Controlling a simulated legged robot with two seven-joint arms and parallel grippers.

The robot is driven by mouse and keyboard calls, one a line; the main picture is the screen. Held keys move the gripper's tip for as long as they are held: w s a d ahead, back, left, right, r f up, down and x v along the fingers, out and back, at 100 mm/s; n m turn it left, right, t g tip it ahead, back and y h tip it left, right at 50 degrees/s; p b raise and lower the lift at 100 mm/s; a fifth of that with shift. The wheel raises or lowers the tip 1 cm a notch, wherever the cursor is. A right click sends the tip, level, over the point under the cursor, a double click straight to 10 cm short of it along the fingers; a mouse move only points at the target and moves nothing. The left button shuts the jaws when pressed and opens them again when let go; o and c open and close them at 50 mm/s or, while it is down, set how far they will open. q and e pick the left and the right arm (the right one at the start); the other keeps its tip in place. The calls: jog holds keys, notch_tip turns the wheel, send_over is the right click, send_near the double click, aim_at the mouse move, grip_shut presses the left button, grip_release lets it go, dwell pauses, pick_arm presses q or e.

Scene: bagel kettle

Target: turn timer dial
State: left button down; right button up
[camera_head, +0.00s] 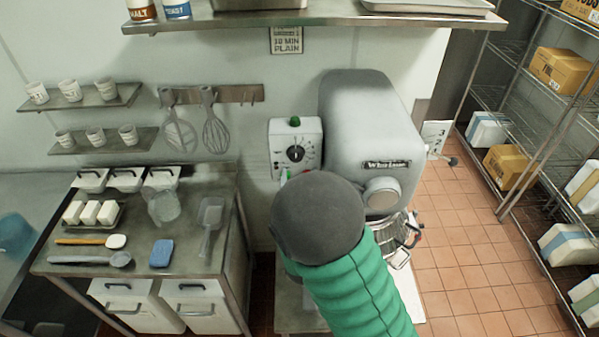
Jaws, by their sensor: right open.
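The timer dial (296,153) is a dark round knob with marks around it on a white control box (281,136) fixed to the wall, left of the big grey mixer. A green button sits on top of the box. My right arm, green with a grey rounded joint, rises from the bottom and covers the area just below the box. My right gripper (289,175) is mostly hidden behind that joint, close below the dial; it is open. I cannot tell whether it touches the box. The dial itself shows clear of the arm. My left gripper is not in view.
The large grey mixer (362,125) stands close to the right of the box. A steel counter (135,258) with tubs, scoops and a blue sponge (161,253) is at left. A shelf (320,19) runs overhead. Wire racks (520,130) with boxes stand at right, beyond open tiled floor.

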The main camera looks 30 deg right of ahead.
aim_at(296, 158)
jog(key=w, duration=0.2)
jog(key=w+d, duration=0.1)
jog(key=w, duration=0.2)
jog(key=shift+w+d+r, duration=0.2)
jog(key=shift+w+d, duration=0.15)
jog(key=shift+w, duration=0.05)
jog(key=shift+s+d+r, duration=0.1)
jog(key=shift+s+d, duration=0.15)
jog(key=shift+d, duration=0.2)
jog(key=shift+c, duration=0.9)
jog(key=shift+w+d, duration=0.1)
jog(key=shift+w, duration=0.05)
jog(key=c, duration=0.5)
jog(key=shift+a, duration=0.2)
jog(key=c, duration=0.5)
